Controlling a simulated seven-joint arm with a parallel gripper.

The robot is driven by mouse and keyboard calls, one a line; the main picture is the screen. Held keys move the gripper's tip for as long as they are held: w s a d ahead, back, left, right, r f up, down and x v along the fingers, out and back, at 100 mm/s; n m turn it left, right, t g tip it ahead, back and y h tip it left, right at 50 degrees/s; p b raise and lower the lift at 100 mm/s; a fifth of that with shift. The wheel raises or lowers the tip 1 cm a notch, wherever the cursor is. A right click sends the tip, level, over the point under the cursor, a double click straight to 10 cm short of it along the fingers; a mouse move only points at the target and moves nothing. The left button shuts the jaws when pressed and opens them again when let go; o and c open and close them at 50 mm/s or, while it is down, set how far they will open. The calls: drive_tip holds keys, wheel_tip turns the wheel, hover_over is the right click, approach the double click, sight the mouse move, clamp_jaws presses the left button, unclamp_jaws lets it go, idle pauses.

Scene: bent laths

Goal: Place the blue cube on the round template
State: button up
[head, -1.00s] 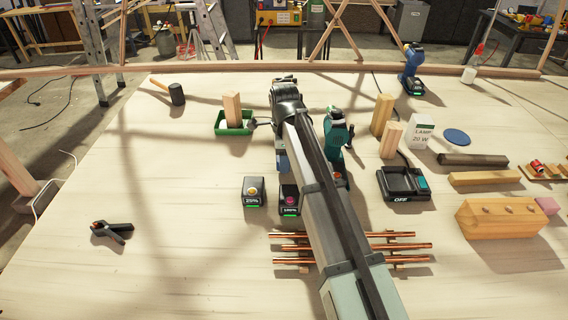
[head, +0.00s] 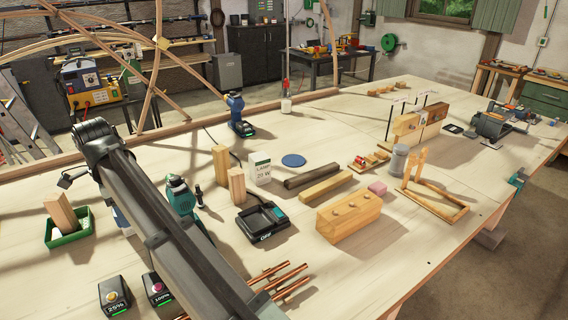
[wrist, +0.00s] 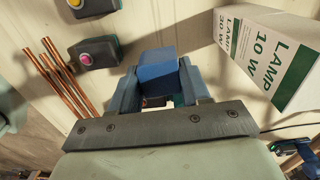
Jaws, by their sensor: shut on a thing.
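The blue cube (wrist: 157,66) is between the two blue fingers of my gripper (wrist: 158,84) in the wrist view, and they are shut on it. In the head view my arm hides most of the gripper; a small blue patch beside the arm may be a finger or the cube. The round template looks to be the flat blue disc (head: 293,160) on the bench, right of the white lamp box (head: 260,168). Nothing lies on the disc. My gripper is well to its left, near the teal drill (head: 181,197).
Wooden blocks (head: 221,164) stand upright between my arm and the disc. A black charger (head: 262,221) lies in front of the lamp box, and a dark bar (head: 311,176) in front of the disc. A blue drill (head: 240,117) stands behind. A green tray (head: 71,237) is left.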

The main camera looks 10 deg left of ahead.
wheel_tip(320, 180, up, 7)
drive_tip(key=shift+a+r, duration=0.1)
drive_tip(key=shift+r, duration=0.05)
drive_tip(key=shift+w+r, duration=0.2)
drive_tip(key=shift+w, duration=0.45)
drive_tip(key=w+d, duration=0.2)
drive_tip(key=w, duration=0.8)
drive_tip(key=w+d, duration=0.3)
drive_tip(key=w, duration=0.7)
hover_over(294, 159)
drive_tip(key=shift+m, duration=0.3)
wheel_tip(294, 159, down, 21)
drive_tip(key=shift+s+f, duration=0.15)
drive_tip(key=shift+f, duration=0.05)
drive_tip(key=shift+f, duration=0.1)
